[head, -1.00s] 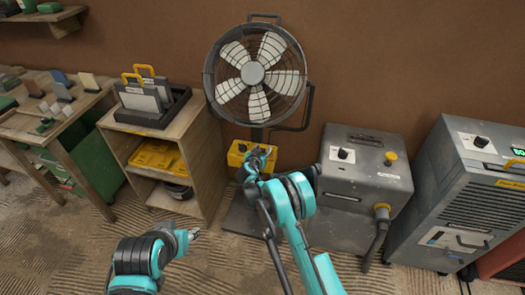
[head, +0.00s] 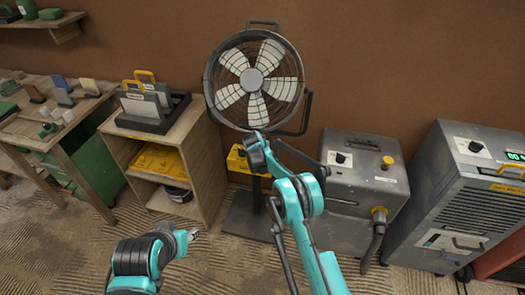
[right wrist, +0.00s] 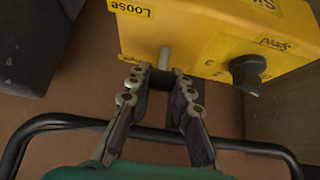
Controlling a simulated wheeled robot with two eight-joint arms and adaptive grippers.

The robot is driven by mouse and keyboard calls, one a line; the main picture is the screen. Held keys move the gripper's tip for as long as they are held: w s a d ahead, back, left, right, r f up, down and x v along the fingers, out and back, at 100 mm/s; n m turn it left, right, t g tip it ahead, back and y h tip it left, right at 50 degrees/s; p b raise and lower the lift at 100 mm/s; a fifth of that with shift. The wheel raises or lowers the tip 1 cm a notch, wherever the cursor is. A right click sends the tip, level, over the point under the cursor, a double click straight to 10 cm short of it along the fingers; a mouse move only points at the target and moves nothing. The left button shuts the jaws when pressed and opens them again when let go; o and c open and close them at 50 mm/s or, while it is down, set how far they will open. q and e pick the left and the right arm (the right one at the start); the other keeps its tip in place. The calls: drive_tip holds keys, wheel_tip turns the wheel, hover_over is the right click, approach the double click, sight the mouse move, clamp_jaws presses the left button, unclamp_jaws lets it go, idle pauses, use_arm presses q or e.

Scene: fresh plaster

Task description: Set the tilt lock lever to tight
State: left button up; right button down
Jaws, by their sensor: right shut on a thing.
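The fan (head: 253,82) stands against the brown wall in the head view, its stand carrying a yellow control box (head: 237,160). In the right wrist view the box (right wrist: 205,40) fills the top, with a "Loose" label (right wrist: 132,10) at its upper left. A lever (right wrist: 164,57) with a pale metal shaft and dark tip sticks out of the box. My right gripper (right wrist: 160,80) is shut on the lever's dark end. No "tight" label is readable. In the head view my right arm hides part of the box. My left gripper (head: 194,235) is low and away from the fan; its jaws are too small to judge.
A wooden shelf unit (head: 213,165) stands left of the fan. A grey machine (head: 365,185) stands close on the right, with a larger grey unit (head: 445,210) beyond.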

drive_tip(key=c, duration=1.3)
unclamp_jaws()
drive_tip(key=v, duration=0.3)
drive_tip(key=s+a, duration=0.1)
drive_tip(key=s, duration=0.2)
drive_tip(key=s+a, duration=0.1)
drive_tip(key=s, duration=0.3)
drive_tip(key=s+a, duration=0.1)
drive_tip(key=s, duration=0.3)
drive_tip(key=shift+s+a, duration=0.2)
drive_tip(key=shift+a, duration=0.1)
